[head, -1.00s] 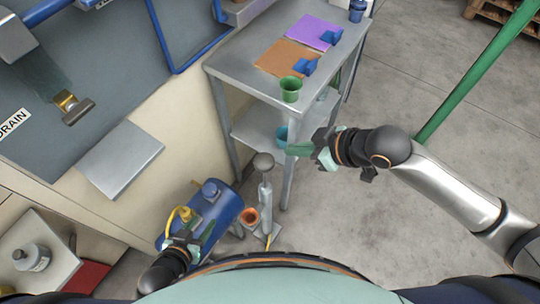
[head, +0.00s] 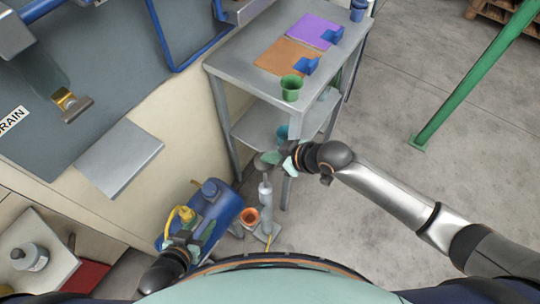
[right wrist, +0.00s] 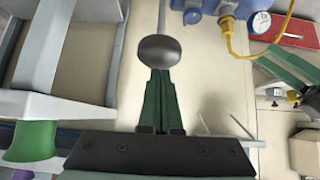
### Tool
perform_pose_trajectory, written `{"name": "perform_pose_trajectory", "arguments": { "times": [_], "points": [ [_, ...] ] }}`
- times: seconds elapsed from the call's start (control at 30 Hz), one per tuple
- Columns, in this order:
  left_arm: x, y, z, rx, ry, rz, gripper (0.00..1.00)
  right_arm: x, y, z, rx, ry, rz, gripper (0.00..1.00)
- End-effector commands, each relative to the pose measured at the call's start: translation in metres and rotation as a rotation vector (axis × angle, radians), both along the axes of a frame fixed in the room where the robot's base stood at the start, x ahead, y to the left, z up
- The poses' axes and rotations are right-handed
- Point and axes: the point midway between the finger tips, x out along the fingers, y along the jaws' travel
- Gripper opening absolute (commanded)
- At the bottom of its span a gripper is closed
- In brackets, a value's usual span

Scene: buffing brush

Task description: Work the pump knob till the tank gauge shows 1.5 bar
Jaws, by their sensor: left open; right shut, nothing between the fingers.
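The pump (head: 266,196) stands upright on the floor beside the blue tank (head: 228,205), with its round grey knob at the top. My right gripper (head: 272,158) is shut and empty, with its fingertips at the knob. In the right wrist view the dark knob (right wrist: 158,50) sits right at the tips of the closed green fingers; whether they touch is unclear. The round white tank gauge (right wrist: 261,22) shows at the upper right there, its reading too small to make out. My left gripper (head: 190,246) is open near the tank's yellow hose (head: 187,213).
An orange cup (head: 249,216) is beside the pump. A grey shelf table (head: 235,78) stands behind, holding a green cup (head: 291,87), blue blocks and coloured mats. A green post (head: 470,80) rises at the right. A white stand with a bottle (head: 30,257) is at the lower left.

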Motion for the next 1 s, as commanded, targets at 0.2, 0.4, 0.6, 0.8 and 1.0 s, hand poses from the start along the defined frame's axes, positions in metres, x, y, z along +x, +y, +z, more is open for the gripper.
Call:
{"name": "perform_pose_trajectory", "arguments": {
  "times": [0.2, 0.4, 0.6, 0.8, 1.0],
  "points": [
    [0.0, 0.0, 0.0, 0.0, 0.0, 0.0, 0.5, 0.0, 0.0, -0.001, 0.0, 0.001, 0.001, 0.0],
    [0.0, 0.0, -0.009, 0.0, -0.001, 0.0, 0.5, -0.001, 0.0, -0.015, 0.0, 0.003, -0.001, 0.0],
    [0.0, 0.0, -0.039, 0.0, -0.001, 0.0, 0.5, -0.001, 0.0, -0.065, -0.003, 0.006, -0.001, 0.0],
    [0.0, 0.0, -0.056, 0.0, 0.0, 0.0, 0.5, -0.002, 0.0, -0.096, -0.002, 0.007, 0.0, 0.0],
    [0.0, 0.0, -0.057, 0.0, 0.0, 0.0, 0.5, -0.002, -0.001, -0.101, -0.005, 0.008, 0.001, 0.0]
  ]
}}
